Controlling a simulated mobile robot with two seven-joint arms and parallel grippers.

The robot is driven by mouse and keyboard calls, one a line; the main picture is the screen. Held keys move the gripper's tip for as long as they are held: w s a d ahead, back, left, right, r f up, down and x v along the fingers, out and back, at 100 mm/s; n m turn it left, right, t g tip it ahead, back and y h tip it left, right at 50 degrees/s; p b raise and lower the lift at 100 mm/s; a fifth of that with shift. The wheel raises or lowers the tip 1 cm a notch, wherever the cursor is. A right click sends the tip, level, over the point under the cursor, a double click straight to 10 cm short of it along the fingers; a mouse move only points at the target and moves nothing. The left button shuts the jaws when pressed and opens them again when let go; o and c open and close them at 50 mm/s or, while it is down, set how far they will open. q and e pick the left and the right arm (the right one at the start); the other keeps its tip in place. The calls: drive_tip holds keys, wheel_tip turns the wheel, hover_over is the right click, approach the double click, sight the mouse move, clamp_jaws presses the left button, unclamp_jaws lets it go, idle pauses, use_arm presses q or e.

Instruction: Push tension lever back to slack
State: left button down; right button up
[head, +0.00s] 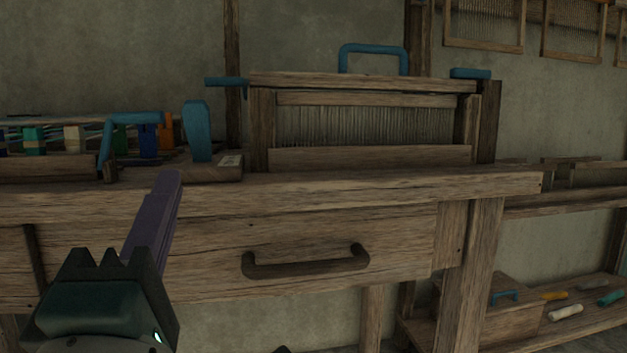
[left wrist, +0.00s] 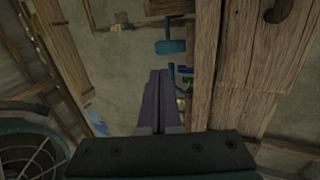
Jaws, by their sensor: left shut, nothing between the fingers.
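A blue upright lever (head: 197,131) with a broad rounded top stands on a small wooden base (head: 217,172) on the loom's front beam. It looks like the tension lever. My left gripper (head: 170,178) is in front of the beam, below and a little left of the lever. Its purple fingers are together, empty and apart from the lever. In the left wrist view the closed fingertips (left wrist: 160,76) point toward a blue piece (left wrist: 170,47), probably the same lever. I do not see my right gripper.
A blue bent crank (head: 128,118) sits left of the lever, near colored spools (head: 73,138). The reed frame (head: 370,155) stands to the right. A drawer with a dark handle (head: 306,262) is below the beam. A low shelf (head: 590,310) holds small tools.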

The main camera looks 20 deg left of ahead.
use_arm(q)
drive_tip(key=shift+a+f, duration=0.1)
drive_tip(key=shift+f, duration=0.35)
use_arm(e)
drive_tip(key=shift+f, duration=0.35)
drive_tip(key=shift+d, duration=0.1)
use_arm(q)
approach(195, 118)
drive_tip(key=x, duration=0.6)
drive_tip(key=shift+w+a+r+b, duration=0.1)
drive_tip(key=shift+w+a+b, duration=0.05)
drive_tip(key=shift+w+b, duration=0.25)
use_arm(e)
drive_tip(key=shift+f, duration=0.35)
drive_tip(key=shift+r, duration=0.1)
